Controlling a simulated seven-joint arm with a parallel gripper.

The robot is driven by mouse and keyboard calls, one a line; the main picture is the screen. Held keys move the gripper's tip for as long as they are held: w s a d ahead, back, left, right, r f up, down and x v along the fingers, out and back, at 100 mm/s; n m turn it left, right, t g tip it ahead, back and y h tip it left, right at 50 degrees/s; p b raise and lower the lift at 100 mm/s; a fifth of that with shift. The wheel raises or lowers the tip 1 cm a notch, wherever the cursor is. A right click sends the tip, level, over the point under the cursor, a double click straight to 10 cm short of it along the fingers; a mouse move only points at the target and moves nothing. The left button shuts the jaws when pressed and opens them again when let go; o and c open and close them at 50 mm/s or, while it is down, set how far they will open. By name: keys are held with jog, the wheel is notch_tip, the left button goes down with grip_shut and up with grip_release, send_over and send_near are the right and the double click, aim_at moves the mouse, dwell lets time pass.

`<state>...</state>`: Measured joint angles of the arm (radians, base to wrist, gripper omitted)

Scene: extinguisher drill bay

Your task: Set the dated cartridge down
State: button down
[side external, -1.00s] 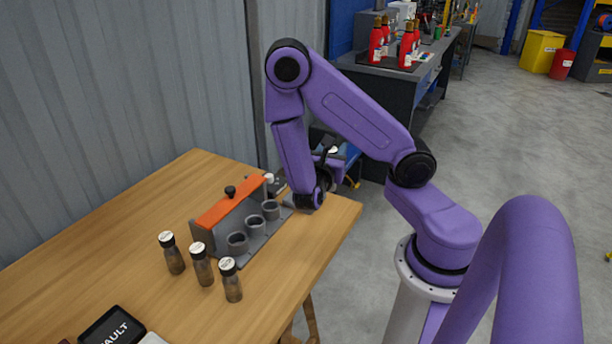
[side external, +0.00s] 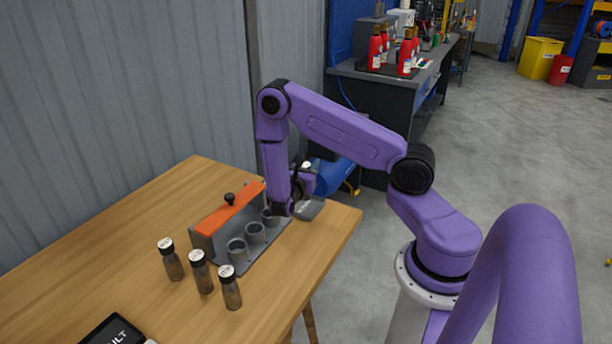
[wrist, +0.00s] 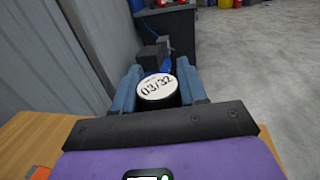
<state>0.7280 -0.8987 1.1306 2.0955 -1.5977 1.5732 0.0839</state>
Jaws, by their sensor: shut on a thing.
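My gripper (wrist: 158,78) is shut on a dark cartridge (wrist: 158,88) with a white cap reading "03/32"; its blue-grey fingers flank it in the wrist view. In the side external view my gripper (side external: 303,184) is partly behind my forearm, above the far end of the table, and a white cap shows at it. A dark grey plate (side external: 309,208) lies below it near the table's right corner. The grey rack (side external: 203,243) with an orange top strip (side external: 230,207) has a row of round cups. The gap between the cartridge and any surface is hidden.
Three dark cartridges with white caps (side external: 172,262) (side external: 200,272) (side external: 230,288) stand on the wooden table (side external: 110,245), left of the rack. A black sign (side external: 112,330) lies at the front. A corrugated wall runs along the left. Table left of the cartridges is clear.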

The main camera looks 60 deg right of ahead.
jog(key=shift+w+d+f, duration=0.1)
jog(key=shift+w+f, duration=0.05)
jog(key=shift+f, duration=0.8)
jog(key=shift+w+d+f, duration=0.1)
jog(key=shift+w+f, duration=0.05)
jog(key=shift+f, duration=0.8)
jog(key=shift+f, duration=0.1)
jog(key=c, duration=0.6)
grip_release()
